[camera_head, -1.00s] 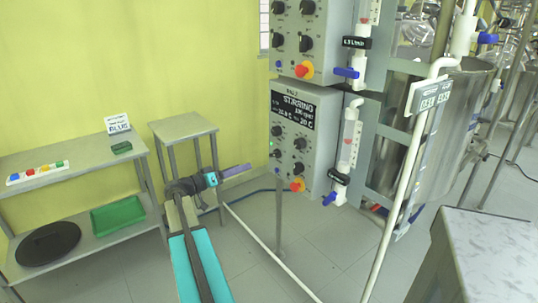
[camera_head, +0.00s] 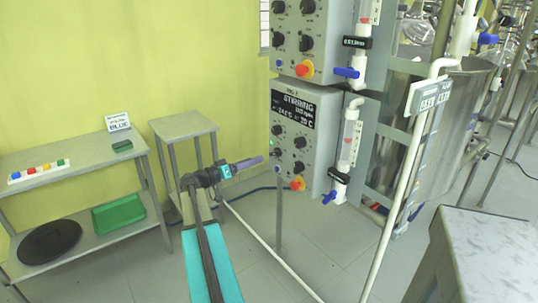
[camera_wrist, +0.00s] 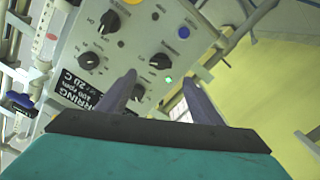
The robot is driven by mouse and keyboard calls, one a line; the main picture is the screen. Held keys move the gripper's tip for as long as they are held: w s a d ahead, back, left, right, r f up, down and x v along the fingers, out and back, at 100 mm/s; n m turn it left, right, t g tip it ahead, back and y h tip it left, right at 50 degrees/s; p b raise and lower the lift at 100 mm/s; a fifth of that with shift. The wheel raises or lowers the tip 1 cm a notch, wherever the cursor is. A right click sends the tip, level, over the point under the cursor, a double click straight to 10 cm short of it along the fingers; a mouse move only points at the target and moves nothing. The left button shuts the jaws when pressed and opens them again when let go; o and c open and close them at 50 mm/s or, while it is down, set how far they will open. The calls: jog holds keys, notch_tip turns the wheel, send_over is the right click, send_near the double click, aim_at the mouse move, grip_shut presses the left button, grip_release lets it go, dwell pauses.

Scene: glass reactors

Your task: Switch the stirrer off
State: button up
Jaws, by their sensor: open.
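The lower control box (camera_head: 317,138) carries a dark display (camera_head: 293,108) that reads STIRRING. Its front has several black knobs, a small green light (camera_head: 271,146) and a red knob on yellow (camera_head: 297,183). My gripper (camera_head: 262,160) is open and empty, pointing at the lower left of this box. In the wrist view the panel (camera_wrist: 122,45) appears turned over, with the lit green light (camera_wrist: 168,80) and a black knob (camera_wrist: 160,61) beyond my open fingers (camera_wrist: 160,92). A gap to the panel seems to remain. Part of the display is hidden behind the left finger.
A similar control box (camera_head: 318,40) sits above. Tubes with blue valves (camera_head: 330,197) stand to its right. A small table (camera_head: 183,125) and a shelf with a green tray (camera_head: 118,214) stand at left. A grey bench (camera_head: 480,250) is at lower right.

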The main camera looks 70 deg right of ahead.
aim_at(272, 153)
jog(key=p+x, duration=0.1)
jog(key=x, duration=0.8)
jog(key=shift+c, duration=0.4)
jog(key=c, duration=1)
